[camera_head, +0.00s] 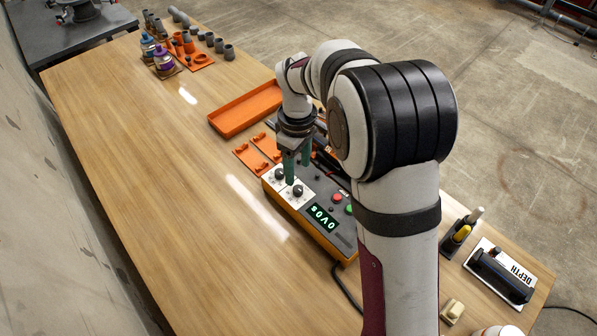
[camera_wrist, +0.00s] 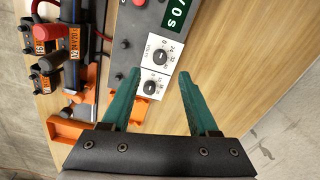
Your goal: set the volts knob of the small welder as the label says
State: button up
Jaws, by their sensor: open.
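The small welder (camera_head: 325,236) is an orange and grey box on the bench. Its lit display (camera_head: 321,217) appears to read 0 V and 0 s. Two black knobs on white dial plates sit at its end: one nearer the display (camera_wrist: 160,56) and one farther from it (camera_wrist: 152,87). The dial lettering is too small to tell surely which is volts. My gripper (camera_wrist: 159,74) is open and empty above the dials, its green fingers either side of them in the wrist view. An orange label (camera_wrist: 74,45) on a black fitting seems to read 24 V 20 s, partly unclear.
A red button (camera_head: 337,198) and a green one sit on the welder. An orange tray (camera_head: 245,108) and orange holders (camera_head: 252,157) lie beyond it. Pipe fittings (camera_head: 205,40) and bottles (camera_head: 162,59) stand at the far end. The bench's left side is clear.

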aim_at(298, 188)
notch_tip(298, 188, down, 7)
jog(key=shift+f, duration=0.1)
grip_shut()
dwell(0.3)
